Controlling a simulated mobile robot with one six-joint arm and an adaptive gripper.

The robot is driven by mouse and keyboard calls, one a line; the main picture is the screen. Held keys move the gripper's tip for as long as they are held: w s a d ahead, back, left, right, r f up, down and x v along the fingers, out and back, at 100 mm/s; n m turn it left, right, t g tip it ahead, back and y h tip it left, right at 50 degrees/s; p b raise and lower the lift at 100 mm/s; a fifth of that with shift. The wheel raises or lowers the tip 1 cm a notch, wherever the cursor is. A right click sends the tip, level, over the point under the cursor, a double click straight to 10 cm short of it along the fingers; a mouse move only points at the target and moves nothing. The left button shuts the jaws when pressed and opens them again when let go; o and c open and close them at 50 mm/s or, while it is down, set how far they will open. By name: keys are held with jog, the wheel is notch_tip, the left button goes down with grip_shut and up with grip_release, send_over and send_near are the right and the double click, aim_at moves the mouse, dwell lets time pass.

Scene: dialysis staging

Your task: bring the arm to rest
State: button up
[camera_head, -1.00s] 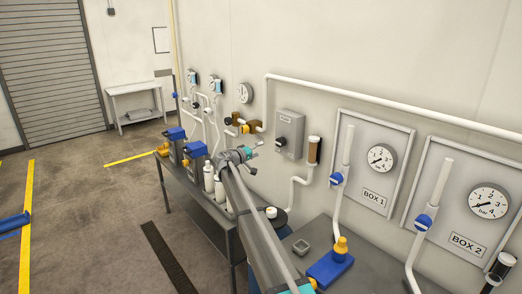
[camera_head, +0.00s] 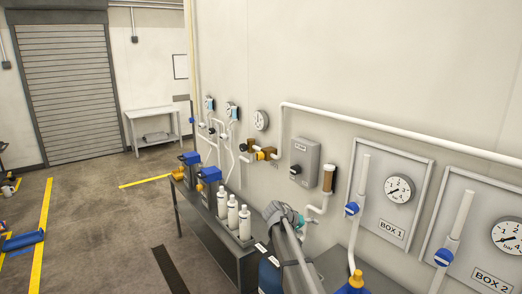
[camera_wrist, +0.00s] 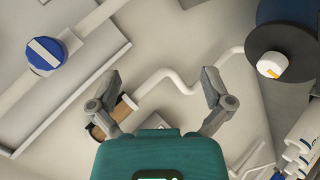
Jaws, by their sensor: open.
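My gripper (camera_head: 304,221) is at the end of my grey arm, which rises from the bottom of the head view in front of the wall. In the wrist view my gripper (camera_wrist: 161,74) has its two grey fingers spread wide apart above the teal gripper body. Nothing is between the fingers; only the pale wall and a bent white pipe (camera_wrist: 180,80) show behind them. A brown-and-white cylinder (camera_wrist: 105,122) on the wall is partly hidden behind the left finger.
Three white bottles (camera_head: 233,214) and blue-topped devices (camera_head: 209,182) stand on the left grey table. A blue container (camera_head: 268,275) is beside my arm. Gauge panels BOX 1 (camera_head: 410,168) and BOX 2 (camera_head: 452,210) hang on the right. Open floor (camera_head: 115,225) lies left.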

jog(key=s+f+g+y, duration=0.2)
jog(key=s+y, duration=0.3)
jog(key=s, duration=1.1)
jog(key=s+a+f+g+y, duration=0.1)
jog(key=s+f+y, duration=0.3)
jog(key=s, duration=1.2)
jog(key=shift+s+a+f+g+y, duration=0.2)
jog(key=shift+s+f+g+y, duration=0.15)
jog(key=shift+f+g, duration=0.4)
